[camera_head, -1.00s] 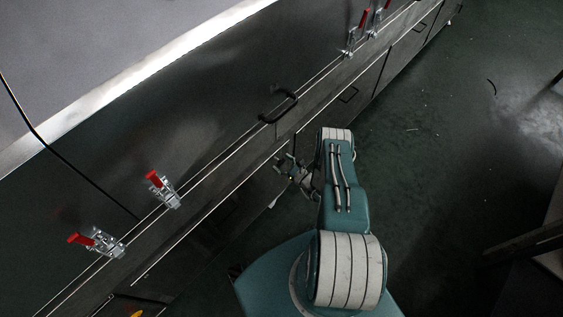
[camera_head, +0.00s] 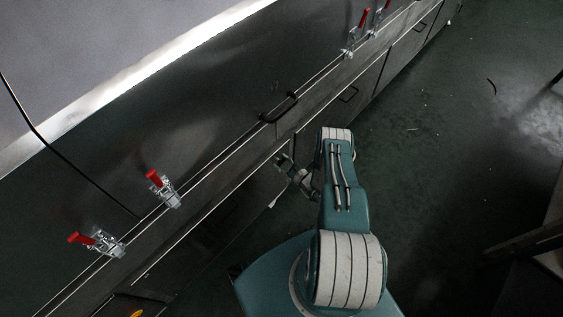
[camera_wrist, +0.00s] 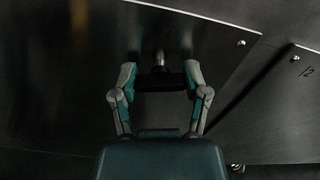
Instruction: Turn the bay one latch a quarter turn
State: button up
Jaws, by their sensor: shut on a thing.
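In the wrist view a dark latch bar (camera_wrist: 160,83) on a short metal stem (camera_wrist: 160,60) stands out from a dark steel panel. The bar lies level across the picture. My gripper (camera_wrist: 160,76) is shut on its two ends, one finger at each side. In the head view my gripper (camera_head: 283,164) is against the lower front of the dryer, left of my forearm. The latch is too dark and small to make out there. No bay number shows near the latch.
Red-handled toggle clamps (camera_head: 162,188) line the dryer's upper edge, with more at the far end (camera_head: 358,32). A black pull handle (camera_head: 279,107) sits above my gripper. A neighbouring panel (camera_wrist: 285,100) shows bolts and a small mark. Dark floor (camera_head: 440,170) at right is largely clear.

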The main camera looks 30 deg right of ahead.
jog(key=n, duration=0.4)
jog(key=shift+a+n, duration=0.1)
jog(key=shift+n, duration=0.2)
jog(key=n, duration=0.3)
jog(key=shift+n, duration=0.4)
jog(key=n, duration=0.4)
jog(key=shift+a+f+n, duration=0.1)
jog(key=shift+f+n, duration=0.1)
jog(key=shift+n, duration=0.2)
jog(key=shift+s+n, duration=0.1)
jog(key=shift+n, duration=0.7)
jog(key=shift+a+f, duration=0.15)
jog(key=o, duration=1.2)
jog(key=shift+c, duration=0.2)
